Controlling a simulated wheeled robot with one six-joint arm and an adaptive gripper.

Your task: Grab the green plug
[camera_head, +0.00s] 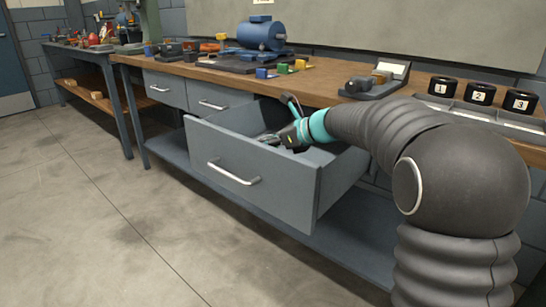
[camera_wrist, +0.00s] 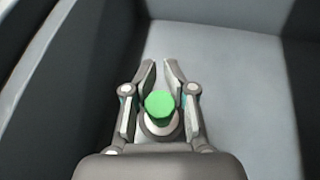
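The green plug (camera_wrist: 160,105) shows in the wrist view with its round green end towards the camera and a pale, wider part around its lower edge. My gripper (camera_wrist: 160,72) has one finger on each side of it. The fingers look drawn in close on the plug, with a narrow gap between the tips beyond it. In the head view my gripper (camera_head: 292,138) is inside the open drawer (camera_head: 245,185), behind its front panel. The plug cannot be made out there.
The drawer walls stand close around my gripper, and the drawer floor (camera_wrist: 225,60) looks bare in the wrist view. The workbench (camera_head: 330,97) above carries a blue motor (camera_head: 262,33), small coloured blocks (camera_head: 283,68) and several black numbered pots (camera_head: 481,93).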

